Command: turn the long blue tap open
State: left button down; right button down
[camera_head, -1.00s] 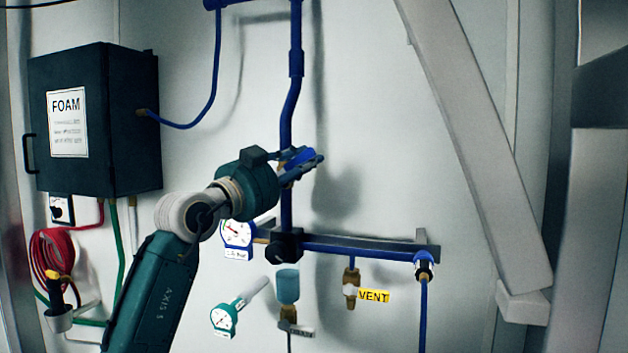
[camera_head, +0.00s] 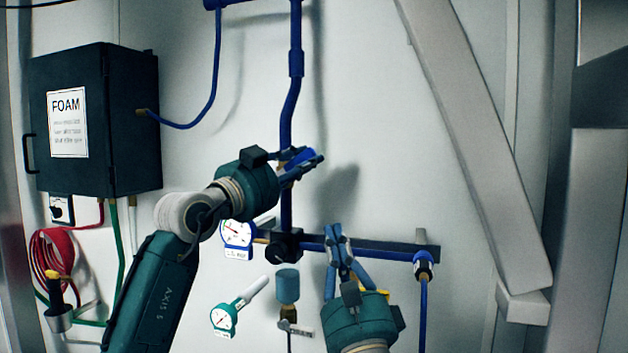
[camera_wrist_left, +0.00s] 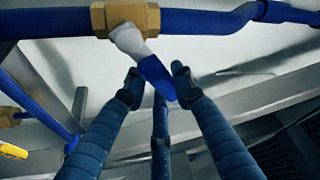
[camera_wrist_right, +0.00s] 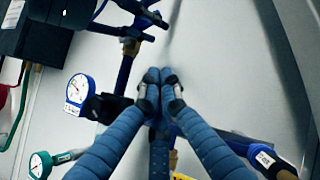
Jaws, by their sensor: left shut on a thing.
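The long blue tap has a blue handle (camera_head: 300,160) on the upright blue pipe, and my left gripper (camera_head: 312,161) is shut on it. In the left wrist view the blue handle (camera_wrist_left: 157,78) lies between my left fingers (camera_wrist_left: 158,88). Its pale neck joins a brass valve body (camera_wrist_left: 125,16) on the pipe, and the handle slants away from the pipe line. My right gripper (camera_head: 334,232) is raised in front of the lower blue pipe, below and right of the tap. Its fingertips are together and empty in the right wrist view (camera_wrist_right: 160,82).
A dark FOAM box (camera_head: 120,120) hangs at left, with a red hose (camera_head: 50,260) below. A blue-rimmed gauge (camera_head: 237,234), a green gauge (camera_head: 223,319) and a blue cup-shaped part (camera_head: 288,280) are nearby. A grey diagonal beam (camera_head: 480,150) stands at right.

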pick_arm(q)
jog(key=shift+d+f, duration=0.1)
jog(key=shift+f, duration=0.25)
pick_arm(e)
jog(key=s+a+r+x, duration=0.1)
jog(key=r+x, duration=0.1)
jog(key=x, duration=1.1)
jog(key=shift+s+a, duration=0.3)
jog(key=shift+s, duration=0.1)
